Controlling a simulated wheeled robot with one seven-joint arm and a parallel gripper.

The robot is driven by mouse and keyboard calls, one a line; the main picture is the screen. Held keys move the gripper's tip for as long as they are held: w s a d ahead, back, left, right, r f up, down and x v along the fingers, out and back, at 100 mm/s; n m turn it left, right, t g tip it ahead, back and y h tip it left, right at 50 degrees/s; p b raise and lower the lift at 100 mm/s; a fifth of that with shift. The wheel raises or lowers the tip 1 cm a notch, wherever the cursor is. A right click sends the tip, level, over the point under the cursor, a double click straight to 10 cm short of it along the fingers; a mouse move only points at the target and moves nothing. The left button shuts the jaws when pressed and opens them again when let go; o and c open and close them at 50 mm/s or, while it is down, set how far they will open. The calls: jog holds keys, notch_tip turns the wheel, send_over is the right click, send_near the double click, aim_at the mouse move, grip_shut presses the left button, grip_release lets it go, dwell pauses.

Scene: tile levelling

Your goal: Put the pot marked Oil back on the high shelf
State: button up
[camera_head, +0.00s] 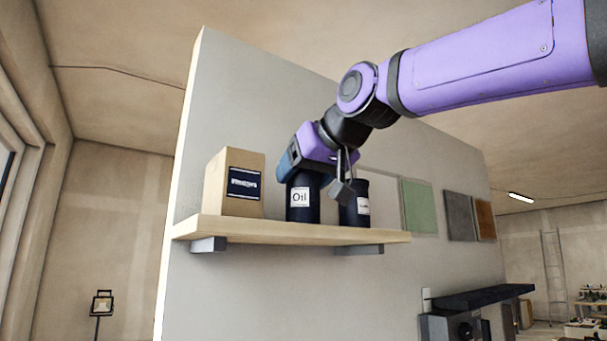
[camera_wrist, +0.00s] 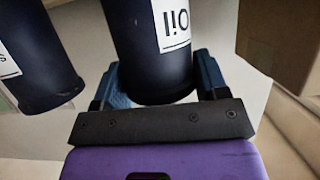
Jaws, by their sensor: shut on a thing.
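The pot marked Oil (camera_head: 299,200) is dark blue with a white label and stands upright at the shelf, between a box and another pot. I cannot tell for sure whether its base touches the board. The high shelf (camera_head: 290,234) is a pale wooden board on grey brackets. My gripper (camera_head: 303,178) is shut on the upper part of the Oil pot. In the wrist view the Oil pot (camera_wrist: 150,50) shows upside down between the two blue fingers (camera_wrist: 157,85).
A cardboard box (camera_head: 235,185) stands left of the Oil pot. A second dark pot (camera_head: 355,205) stands close on its right, its label partly hidden. The shelf's right end (camera_head: 395,237) is bare. A grey wall panel (camera_head: 235,100) rises behind.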

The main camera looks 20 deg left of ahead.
jog(key=shift+f, duration=0.1)
jog(key=o, duration=1)
jog(key=v, duration=1.2)
